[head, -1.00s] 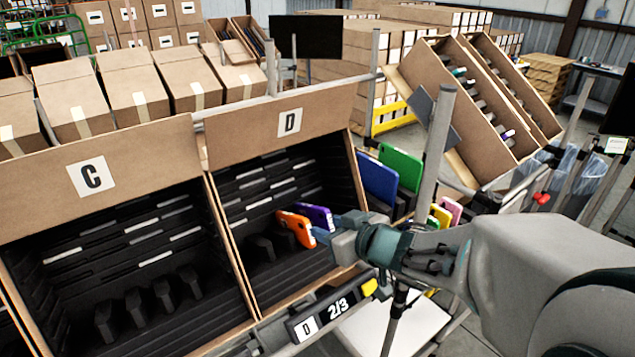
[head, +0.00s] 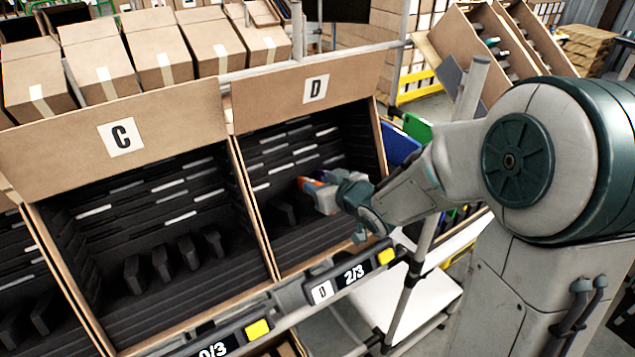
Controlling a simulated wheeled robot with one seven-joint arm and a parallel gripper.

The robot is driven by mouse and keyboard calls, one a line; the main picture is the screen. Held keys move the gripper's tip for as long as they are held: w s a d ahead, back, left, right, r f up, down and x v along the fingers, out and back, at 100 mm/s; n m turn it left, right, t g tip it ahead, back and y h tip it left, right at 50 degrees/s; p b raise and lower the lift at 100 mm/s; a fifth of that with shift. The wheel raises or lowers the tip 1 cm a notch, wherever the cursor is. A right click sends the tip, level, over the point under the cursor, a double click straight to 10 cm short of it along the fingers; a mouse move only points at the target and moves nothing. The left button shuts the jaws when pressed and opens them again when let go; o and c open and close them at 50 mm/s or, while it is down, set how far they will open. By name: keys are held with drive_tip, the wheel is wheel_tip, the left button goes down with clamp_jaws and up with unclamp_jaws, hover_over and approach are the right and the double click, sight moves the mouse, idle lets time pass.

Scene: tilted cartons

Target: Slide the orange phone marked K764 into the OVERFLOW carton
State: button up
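An orange phone (head: 307,182) stands in the carton marked D (head: 350,82), mostly hidden by my gripper. A purple phone (head: 329,173) shows as a small patch just behind it. My gripper (head: 318,196) reaches into carton D from the right, its fingers at the orange phone. The fingers are small and overlap the phone, so I cannot tell whether they are closed on it. No K764 marking is readable. No carton in view carries a readable OVERFLOW label.
Carton C (head: 60,142) stands left of D with several empty dark slots. Displays read 2/3 under D (head: 352,275) and 0/3 under C (head: 212,349). Closed boxes line the back.

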drive_tip(key=shift+x, duration=1.15)
clamp_jaws()
drive_tip(key=c, duration=0.6)
unclamp_jaws()
clamp_jaws()
drive_tip(key=shift+r, duration=0.1)
drive_tip(key=shift+s, duration=0.1)
